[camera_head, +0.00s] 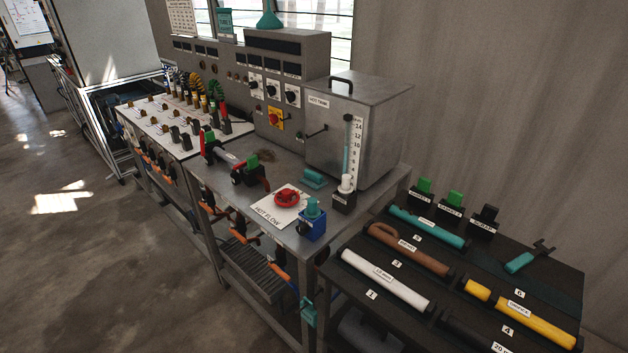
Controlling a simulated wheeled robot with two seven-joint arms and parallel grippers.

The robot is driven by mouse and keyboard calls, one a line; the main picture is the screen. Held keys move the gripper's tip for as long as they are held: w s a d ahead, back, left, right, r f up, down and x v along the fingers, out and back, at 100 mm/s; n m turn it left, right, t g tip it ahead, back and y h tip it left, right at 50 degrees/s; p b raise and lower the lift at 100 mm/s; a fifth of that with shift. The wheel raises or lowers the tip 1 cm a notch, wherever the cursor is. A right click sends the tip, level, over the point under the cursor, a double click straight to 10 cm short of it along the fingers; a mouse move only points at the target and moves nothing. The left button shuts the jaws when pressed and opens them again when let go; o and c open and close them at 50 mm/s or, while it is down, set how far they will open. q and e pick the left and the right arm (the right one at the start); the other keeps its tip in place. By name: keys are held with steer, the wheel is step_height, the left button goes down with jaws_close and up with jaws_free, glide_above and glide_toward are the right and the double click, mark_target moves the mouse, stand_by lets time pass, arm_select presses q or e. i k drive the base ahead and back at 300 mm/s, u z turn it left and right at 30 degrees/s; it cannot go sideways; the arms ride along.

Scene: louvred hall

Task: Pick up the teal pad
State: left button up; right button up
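A small flat teal block (314,178) lies on the grey metal workbench (225,180), just in front of the grey hot tank box (365,125). It looks like a pad, though it is too small to be sure. Another teal piece (520,262) with a dark handle lies on the black bench at the right, near label 6. A third teal object (308,312) hangs at the workbench's front right leg. Neither of my grippers is in view.
A red handwheel (287,198) on a white card, a blue block with a teal top (313,222) and a black holder (344,200) stand near the teal block. Labelled rollers, including a white one (385,280), fill the black bench. Open floor (100,260) lies left.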

mark_target(315, 182)
steer(key=u, duration=1.65)
steer(key=i, duration=1.55)
steer(key=z, duration=3.7)
steer(key=i, duration=0.2)
